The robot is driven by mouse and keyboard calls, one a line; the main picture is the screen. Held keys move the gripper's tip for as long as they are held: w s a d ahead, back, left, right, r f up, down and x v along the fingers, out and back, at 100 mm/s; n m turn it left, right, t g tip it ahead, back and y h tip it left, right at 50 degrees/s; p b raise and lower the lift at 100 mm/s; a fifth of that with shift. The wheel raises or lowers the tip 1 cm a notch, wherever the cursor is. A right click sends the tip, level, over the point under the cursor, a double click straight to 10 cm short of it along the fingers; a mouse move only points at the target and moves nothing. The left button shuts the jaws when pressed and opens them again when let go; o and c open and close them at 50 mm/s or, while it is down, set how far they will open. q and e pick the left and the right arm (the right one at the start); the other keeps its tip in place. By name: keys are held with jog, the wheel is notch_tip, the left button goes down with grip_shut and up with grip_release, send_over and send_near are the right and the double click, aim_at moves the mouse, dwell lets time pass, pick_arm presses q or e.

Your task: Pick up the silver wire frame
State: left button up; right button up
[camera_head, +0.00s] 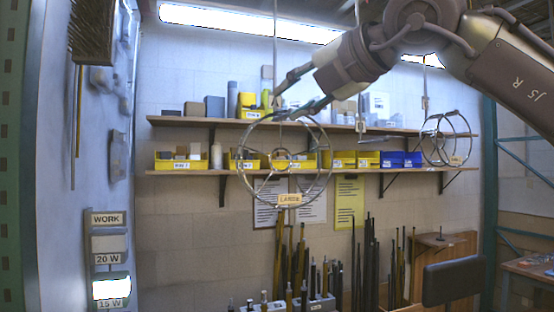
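A silver wire frame (331,165), ring-shaped with spokes and a tag reading "LARGE" (289,199), hangs in the middle of the head view. A second, smaller silver wire frame (447,160) hangs at the right, in front of the shelves. My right gripper (293,100) reaches in from the upper right, at the top of the large frame. Its two fingers are spread, with a gap between the tips. I cannot tell whether a finger touches the frame. My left gripper is not in view.
Two wall shelves (215,171) behind carry yellow bins (343,160), blue bins (401,159) and boxes. Several upright rods (366,262) stand below. A panel with a lit "15 W" display (111,289) is at the left. A dark chair back (452,281) is at lower right.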

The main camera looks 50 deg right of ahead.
aim_at(271, 113)
jog(key=p+x, duration=0.1)
jog(key=x, duration=0.3)
jog(key=p+x, duration=0.2)
jog(key=x, duration=0.3)
jog(key=shift+p, duration=0.35)
jog(key=shift+w+f, duration=0.15)
jog(key=shift+w, duration=0.3)
jog(key=shift+s, duration=0.2)
jog(key=c, duration=0.4)
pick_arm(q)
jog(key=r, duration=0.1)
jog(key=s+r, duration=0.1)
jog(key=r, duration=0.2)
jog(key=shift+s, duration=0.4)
pick_arm(e)
grip_shut()
